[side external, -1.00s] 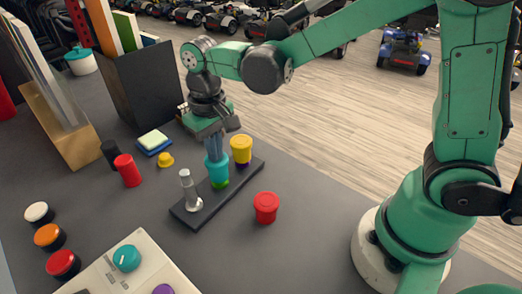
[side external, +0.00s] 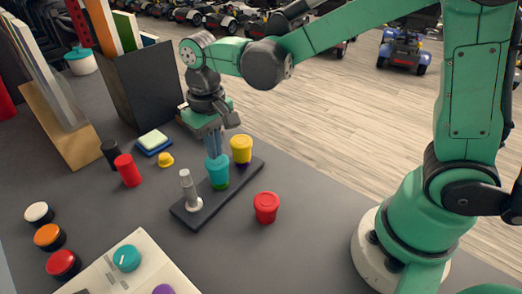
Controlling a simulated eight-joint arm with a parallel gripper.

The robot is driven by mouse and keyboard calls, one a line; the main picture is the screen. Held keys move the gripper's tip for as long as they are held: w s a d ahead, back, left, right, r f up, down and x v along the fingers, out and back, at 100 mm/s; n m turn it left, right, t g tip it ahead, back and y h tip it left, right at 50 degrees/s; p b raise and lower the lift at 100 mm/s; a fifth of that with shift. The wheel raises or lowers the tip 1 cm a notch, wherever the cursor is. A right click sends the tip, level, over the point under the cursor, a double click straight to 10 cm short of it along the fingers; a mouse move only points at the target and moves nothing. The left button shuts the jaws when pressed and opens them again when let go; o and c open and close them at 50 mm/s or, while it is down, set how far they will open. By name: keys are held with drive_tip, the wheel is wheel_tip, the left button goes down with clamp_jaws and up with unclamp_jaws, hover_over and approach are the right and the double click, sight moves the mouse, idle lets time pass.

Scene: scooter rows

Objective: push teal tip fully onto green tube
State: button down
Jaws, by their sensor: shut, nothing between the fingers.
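The teal tip (side external: 217,169) stands upright over the green tube (side external: 221,185) on the dark base plate (side external: 233,190). Only a narrow green band shows below the tip's lower edge. My gripper (side external: 214,152) is shut with nothing between its fingers. It points down directly above the tip, with its fingertips at the tip's top; whether they touch it or reach slightly into it, I cannot tell.
On the same plate a yellow cup (side external: 241,148) stands behind right and a grey metal peg (side external: 190,188) in front left. A red cup (side external: 266,206) stands right of the plate. A small yellow piece (side external: 165,160) and a red cylinder (side external: 127,169) stand left.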

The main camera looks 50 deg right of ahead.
wheel_tip(320, 180, up, 8)
drive_tip(key=shift+f, duration=0.25)
idle(0.6)
drive_tip(key=s+d+f+t, duration=0.2)
drive_tip(key=s+d+t, duration=0.5)
drive_tip(key=d, duration=0.1)
drive_tip(key=shift+d+f, duration=0.15)
drive_tip(key=shift+f, duration=0.05)
idle(1.0)
